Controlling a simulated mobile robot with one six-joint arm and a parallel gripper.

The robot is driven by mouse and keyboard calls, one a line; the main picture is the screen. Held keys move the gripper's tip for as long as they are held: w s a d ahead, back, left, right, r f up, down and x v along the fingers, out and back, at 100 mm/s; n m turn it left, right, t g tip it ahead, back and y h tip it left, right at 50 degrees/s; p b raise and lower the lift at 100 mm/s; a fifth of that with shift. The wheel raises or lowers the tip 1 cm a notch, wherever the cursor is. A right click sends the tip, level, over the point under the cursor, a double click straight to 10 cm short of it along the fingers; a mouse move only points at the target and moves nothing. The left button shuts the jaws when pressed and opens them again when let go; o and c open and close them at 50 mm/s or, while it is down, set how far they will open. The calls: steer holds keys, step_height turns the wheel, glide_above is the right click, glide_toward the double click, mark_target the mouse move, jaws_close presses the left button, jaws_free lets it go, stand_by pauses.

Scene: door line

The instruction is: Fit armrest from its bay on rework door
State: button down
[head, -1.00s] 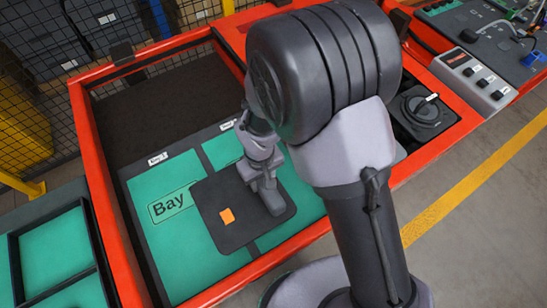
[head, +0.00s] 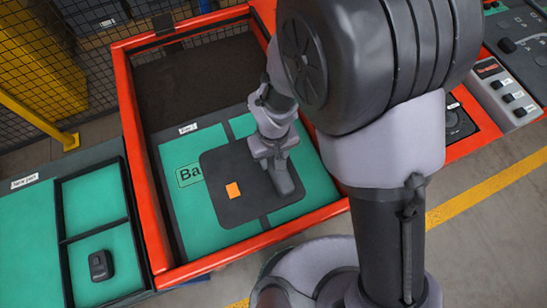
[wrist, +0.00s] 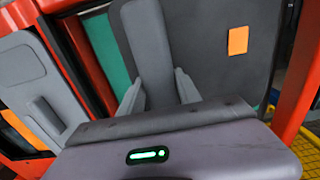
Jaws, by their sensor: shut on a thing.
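The armrest appears as a dark flat panel (head: 225,205) with an orange square and a raised grey bar; it also shows in the wrist view (wrist: 205,55). My gripper (head: 277,163) is shut on the grey bar, and in the wrist view the two fingers (wrist: 159,90) sit on either side of it. The panel is over the green bay floor (head: 190,235) and covers part of the "Bay" label. I cannot tell how high above the floor it is. In the wrist view, a grey panel (wrist: 35,85) with a raised pad stands at the left; I cannot tell whether it is the rework door.
A red frame (head: 147,200) surrounds the bay. A compartment tray (head: 65,210) at left holds a small black part (head: 101,265). A control box (head: 505,95) stands at the right. Mesh fencing (head: 35,60) is behind. Open floor with a yellow line (head: 490,185) lies at right.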

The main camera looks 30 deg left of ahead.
step_height(320, 180, up, 9)
steer(key=p, duration=0.6)
steer(key=shift+r, duration=0.1)
steer(key=shift+w, duration=0.1)
